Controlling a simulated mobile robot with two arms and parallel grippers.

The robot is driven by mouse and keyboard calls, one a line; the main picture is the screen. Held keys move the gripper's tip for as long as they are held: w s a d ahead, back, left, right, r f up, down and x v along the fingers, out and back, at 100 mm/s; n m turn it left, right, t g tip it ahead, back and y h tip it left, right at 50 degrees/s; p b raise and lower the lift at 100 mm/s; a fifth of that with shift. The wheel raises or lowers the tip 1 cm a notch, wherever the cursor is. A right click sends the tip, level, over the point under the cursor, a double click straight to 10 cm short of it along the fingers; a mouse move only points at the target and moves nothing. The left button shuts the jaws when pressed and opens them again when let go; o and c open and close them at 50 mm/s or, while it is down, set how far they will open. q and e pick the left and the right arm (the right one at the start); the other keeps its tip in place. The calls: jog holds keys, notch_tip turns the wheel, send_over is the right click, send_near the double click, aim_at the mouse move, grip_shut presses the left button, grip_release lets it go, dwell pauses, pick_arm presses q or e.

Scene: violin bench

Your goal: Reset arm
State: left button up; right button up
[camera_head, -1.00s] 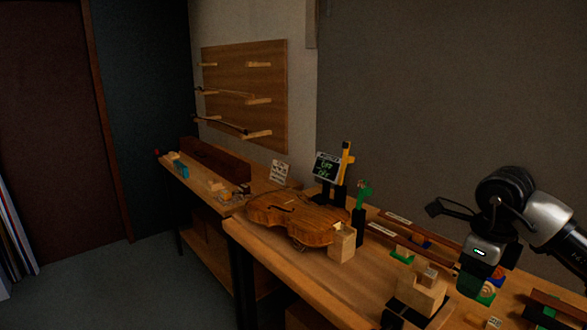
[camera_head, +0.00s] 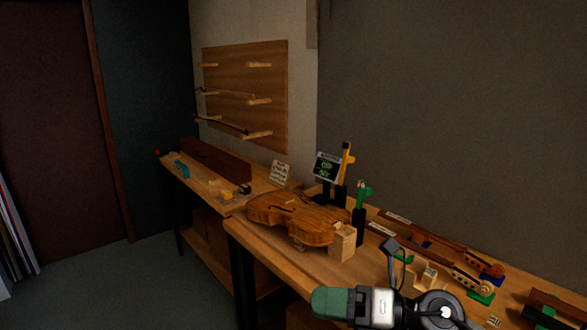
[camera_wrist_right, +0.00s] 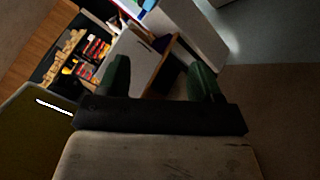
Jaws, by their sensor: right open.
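My right gripper (camera_head: 328,302) is at the bottom of the head view, in front of the bench's near edge, and points left. In the right wrist view its two dark green fingers (camera_wrist_right: 160,76) stand apart with nothing between them. It is open and empty. My left gripper is not in view.
The wooden bench (camera_head: 285,262) holds a violin body (camera_head: 292,217), a wooden block (camera_head: 342,243), a small dark sign (camera_head: 327,168) and violin necks (camera_head: 440,238). A second bench (camera_head: 195,183) stands behind, below a pegged wall board (camera_head: 225,85).

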jog(key=d+f+m+t+h, duration=0.55)
jog(key=m+t+h, duration=0.2)
jog(key=m, duration=0.95)
jog(key=d+f+m+t+h, duration=0.5)
jog(key=d+m+t+h, duration=0.3)
jog(key=m, duration=0.8)
jog(key=s+d+f+m+g+h, duration=0.1)
jog(key=s+f+m+g, duration=0.2)
jog(key=s+f+g, duration=0.55)
jog(key=s+d+f+m+g+h, duration=0.15)
jog(key=s+f+m+g, duration=0.35)
jog(key=s+f, duration=0.65)
jog(key=s+f+n+g, duration=0.1)
jog(key=s+f+g, duration=0.15)
jog(key=f, duration=2.05)
jog(key=s+d+f+g, duration=0.1)
jog(key=s+d+f, duration=0.1)
jog(key=s+f, duration=1.3)
jog(key=shift+s+d+f+n, duration=0.3)
jog(key=shift+s+d, duration=0.05)
jog(key=shift+s, duration=0.45)
